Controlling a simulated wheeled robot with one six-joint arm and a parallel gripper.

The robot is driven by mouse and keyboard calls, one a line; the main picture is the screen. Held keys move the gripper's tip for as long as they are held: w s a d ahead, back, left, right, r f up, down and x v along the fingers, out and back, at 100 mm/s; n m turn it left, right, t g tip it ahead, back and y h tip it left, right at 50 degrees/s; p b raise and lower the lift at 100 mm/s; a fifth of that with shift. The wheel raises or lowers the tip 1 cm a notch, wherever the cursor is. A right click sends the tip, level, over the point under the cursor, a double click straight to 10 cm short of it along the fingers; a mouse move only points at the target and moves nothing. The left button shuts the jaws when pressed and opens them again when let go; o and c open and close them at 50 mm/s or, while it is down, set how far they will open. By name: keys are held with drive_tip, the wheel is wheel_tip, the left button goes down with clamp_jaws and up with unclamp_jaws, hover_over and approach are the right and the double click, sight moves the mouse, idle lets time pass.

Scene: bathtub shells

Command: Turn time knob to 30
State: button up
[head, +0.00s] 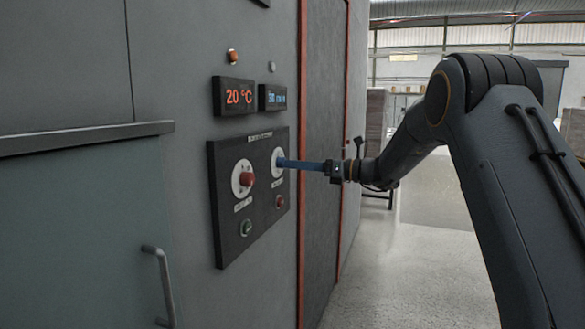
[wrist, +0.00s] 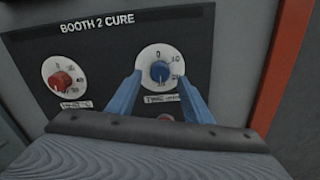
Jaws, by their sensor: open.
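The blue time knob (wrist: 159,71) sits on a round white dial in the wrist view. Marks 0, 10 and what looks like 20 show on the dial; its lower part is unclear. I cannot tell where the knob points. My gripper (wrist: 158,80) is open, with one blue finger on each side of the knob; whether they touch it is unclear. In the head view my gripper (head: 281,162) reaches the white time dial (head: 276,157) from the right and hides the knob. A blue display (head: 271,97) above may read 30, but it is blurred.
A red temperature knob (head: 247,179) is left of the time dial on the dark panel (head: 228,243). A green button (head: 246,227) and a red button (head: 279,202) sit below. An orange display (head: 233,96) reads 20 °C. A door handle (head: 161,285) protrudes lower left.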

drive_tip(key=shift+b+v, duration=0.65)
drive_tip(key=shift+v, duration=2.1)
drive_tip(key=shift+f, duration=0.1)
drive_tip(key=s+d+f+n+g+h, duration=0.2)
drive_tip(key=s+f+n+g+h, duration=0.45)
drive_tip(key=s+f, duration=1.2)
drive_tip(key=s+d+f+n+h, duration=0.3)
drive_tip(key=s+n, duration=0.3)
drive_tip(key=s, duration=0.2)
drive_tip(key=s+d+f+n+h, duration=0.3)
drive_tip(key=s+d+n, duration=0.3)
drive_tip(key=s, duration=0.2)
drive_tip(key=s+d+f+n+h, duration=0.4)
drive_tip(key=s+n, duration=0.2)
drive_tip(key=s, duration=0.2)
drive_tip(key=shift+d+t, duration=0.25)
drive_tip(key=shift+t, duration=0.2)
drive_tip(key=shift+w+h, duration=0.1)
drive_tip(key=shift+h, duration=0.15)
